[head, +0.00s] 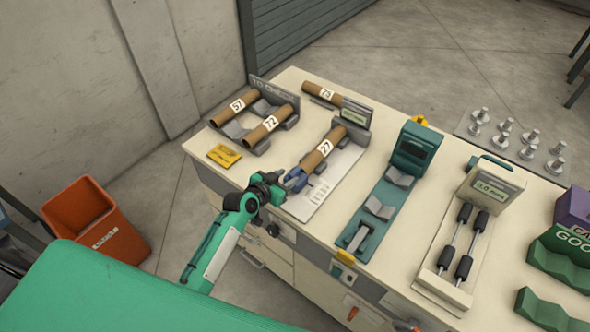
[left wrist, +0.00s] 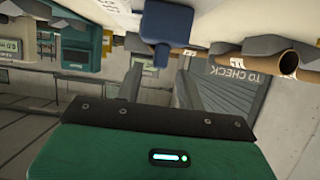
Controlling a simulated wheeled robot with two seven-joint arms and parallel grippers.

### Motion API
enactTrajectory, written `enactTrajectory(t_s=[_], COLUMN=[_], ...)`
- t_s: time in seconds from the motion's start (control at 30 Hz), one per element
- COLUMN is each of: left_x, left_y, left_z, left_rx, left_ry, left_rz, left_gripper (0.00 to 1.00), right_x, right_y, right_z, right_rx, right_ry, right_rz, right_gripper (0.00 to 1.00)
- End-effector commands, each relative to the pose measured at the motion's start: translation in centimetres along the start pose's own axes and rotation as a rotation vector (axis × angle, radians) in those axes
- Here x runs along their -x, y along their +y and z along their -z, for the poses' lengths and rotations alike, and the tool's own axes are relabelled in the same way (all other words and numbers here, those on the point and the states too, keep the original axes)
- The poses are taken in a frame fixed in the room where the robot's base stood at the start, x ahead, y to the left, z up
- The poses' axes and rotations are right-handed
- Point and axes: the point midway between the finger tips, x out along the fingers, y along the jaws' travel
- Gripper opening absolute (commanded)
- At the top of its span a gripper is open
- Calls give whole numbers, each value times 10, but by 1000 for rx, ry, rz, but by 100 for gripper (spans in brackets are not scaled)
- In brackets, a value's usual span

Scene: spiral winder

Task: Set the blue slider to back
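The blue slider (head: 296,182) is at the near left end of a pale device plate (head: 338,177) that holds a cardboard tube marked 27. In the left wrist view the blue slider (left wrist: 167,22) hangs in from the top, with a narrower blue part pointing down. My left gripper (head: 281,187) is right beside the slider at the table's near edge. In the left wrist view its two fingers (left wrist: 160,75) stand apart, with the lower blue part between or just beyond their tips. Contact cannot be told. My right gripper is out of view.
A rack (head: 262,85) with two tubes stands behind left, near a yellow card (head: 224,155). A teal device (head: 386,195) and a roller device (head: 452,240) stand to the right. An orange bin (head: 97,222) is on the floor at left.

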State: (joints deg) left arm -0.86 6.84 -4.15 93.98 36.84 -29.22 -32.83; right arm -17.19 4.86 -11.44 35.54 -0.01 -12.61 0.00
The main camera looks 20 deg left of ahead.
Motion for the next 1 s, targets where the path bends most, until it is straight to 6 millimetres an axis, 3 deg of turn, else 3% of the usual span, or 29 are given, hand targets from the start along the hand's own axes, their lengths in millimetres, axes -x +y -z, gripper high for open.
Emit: enactTrajectory(t_s=[0.2, 0.4, 0.8, 0.87, 1.0], left_x=[-32, -49, -55, -55, -55], left_y=[0, 0, 0, 0, 0], left_z=[2, 0, 0, 0, 0], left_rx=[1, 1, 1, 1, 1], left_ry=[-1, -1, 0, 0, 0], left_rz=[-1, -1, 0, 0, 0], left_gripper=[38, 38, 38, 30, 3], right_x=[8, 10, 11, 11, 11], right_y=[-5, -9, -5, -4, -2], right_z=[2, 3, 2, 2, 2], right_rx=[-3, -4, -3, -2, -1], right_ry=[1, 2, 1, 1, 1], right_rz=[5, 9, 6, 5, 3], right_gripper=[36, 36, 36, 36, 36])
